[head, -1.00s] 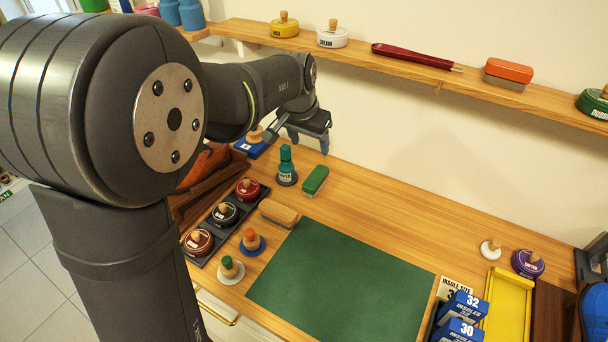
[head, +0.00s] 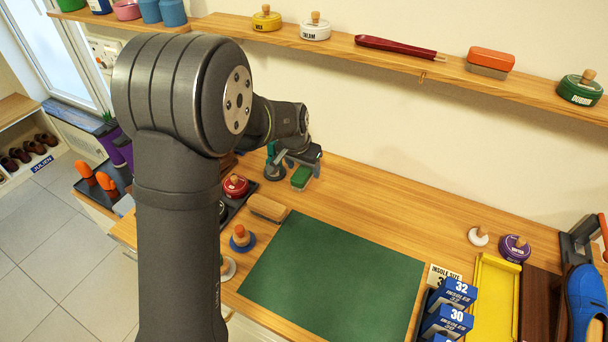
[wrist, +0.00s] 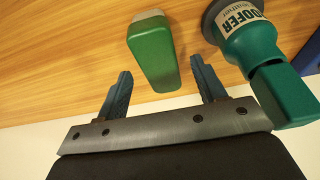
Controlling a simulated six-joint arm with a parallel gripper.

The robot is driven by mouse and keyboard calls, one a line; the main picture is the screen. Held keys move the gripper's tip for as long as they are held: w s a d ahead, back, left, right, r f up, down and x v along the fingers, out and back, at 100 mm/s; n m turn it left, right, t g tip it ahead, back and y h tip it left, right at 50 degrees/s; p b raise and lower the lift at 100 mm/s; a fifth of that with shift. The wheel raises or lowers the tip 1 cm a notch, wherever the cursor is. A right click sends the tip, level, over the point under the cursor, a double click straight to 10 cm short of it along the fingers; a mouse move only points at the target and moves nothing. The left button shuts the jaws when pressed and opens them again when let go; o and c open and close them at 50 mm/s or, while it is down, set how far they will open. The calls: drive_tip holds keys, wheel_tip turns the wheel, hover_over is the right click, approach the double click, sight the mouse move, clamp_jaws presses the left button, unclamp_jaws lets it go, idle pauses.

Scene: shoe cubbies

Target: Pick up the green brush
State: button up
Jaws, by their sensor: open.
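The green brush (head: 301,178) lies on the wooden bench near the wall, behind the green mat. In the wrist view the green brush (wrist: 153,53) shows its green back and a strip of paler bristle at its far end. My gripper (head: 296,160) hangs above it, partly covering it in the head view. In the wrist view my gripper (wrist: 160,82) is open, with one blue finger on each side of the brush's near end. The brush looks free of both fingers; the height gap is hard to judge.
A teal bottle labelled "OOFER" (wrist: 247,42) stands close beside the right finger in the wrist view. A tan brush (head: 268,208) and the green mat (head: 330,270) lie nearer. A shelf (head: 420,70) with tins runs above. The bench right of the brush is clear.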

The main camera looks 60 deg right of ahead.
drive_tip(key=shift+x, duration=1.25)
drive_tip(key=c, duration=1.1)
drive_tip(key=shift+r, duration=0.1)
drive_tip(key=shift+r, duration=0.55)
wheel_tip(320, 180, up, 3)
drive_tip(key=shift+f, duration=0.1)
drive_tip(key=s+a+r, duration=0.3)
drive_tip(key=s+r, duration=0.4)
drive_tip(key=s, duration=0.4)
drive_tip(key=shift+a, duration=0.25)
drive_tip(key=shift+s, duration=0.1)
